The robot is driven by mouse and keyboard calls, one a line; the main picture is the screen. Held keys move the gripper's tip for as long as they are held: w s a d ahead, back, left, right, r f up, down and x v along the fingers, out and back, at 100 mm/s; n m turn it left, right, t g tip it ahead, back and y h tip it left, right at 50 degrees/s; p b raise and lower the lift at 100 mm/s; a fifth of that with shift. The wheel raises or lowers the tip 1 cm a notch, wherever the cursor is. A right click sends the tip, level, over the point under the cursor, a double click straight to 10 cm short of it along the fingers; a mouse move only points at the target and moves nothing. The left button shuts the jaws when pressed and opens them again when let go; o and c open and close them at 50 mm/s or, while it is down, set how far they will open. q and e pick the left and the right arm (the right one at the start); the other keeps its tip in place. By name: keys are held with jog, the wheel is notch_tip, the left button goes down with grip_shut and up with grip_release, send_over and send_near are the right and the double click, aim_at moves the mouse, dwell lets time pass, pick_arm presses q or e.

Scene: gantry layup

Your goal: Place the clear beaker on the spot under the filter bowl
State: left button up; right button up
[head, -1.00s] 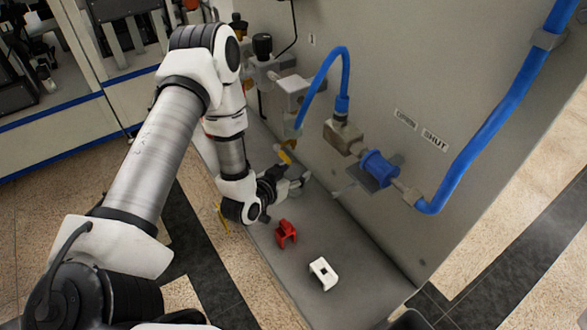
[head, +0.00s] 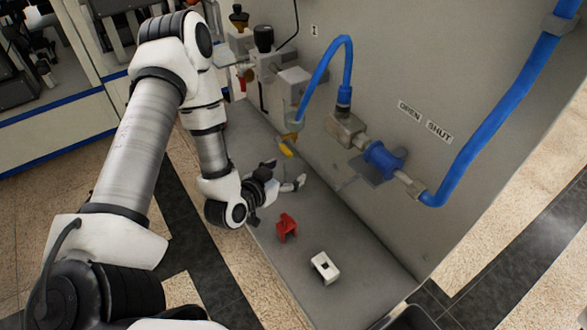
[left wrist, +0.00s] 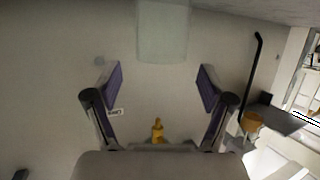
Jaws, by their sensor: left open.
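My left gripper (head: 285,173) is low over the grey shelf, beside the panel, with its fingers spread and empty. In the left wrist view its two purple-padded fingers (left wrist: 157,87) stand wide apart. A pale see-through vessel, which looks like the clear beaker (left wrist: 163,32), shows beyond the fingertips at the top, apart from both. I cannot make it out clearly in the head view. The filter bowl (head: 292,121) hangs from the panel fittings with a yellow drain piece (head: 286,148) below it. The yellow piece (left wrist: 157,130) also shows in the wrist view. My right gripper is not in view.
A red part (head: 287,227) and a white block (head: 325,267) lie on the shelf (head: 365,272) nearer the front. A blue hose (head: 326,74) and blue valve (head: 382,158) are on the panel (head: 450,85). The shelf around the red and white parts is otherwise clear.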

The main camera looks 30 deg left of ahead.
pick_arm(q)
jog(key=p+v, duration=0.3)
jog(key=v, duration=0.4)
jog(key=shift+s, duration=0.3)
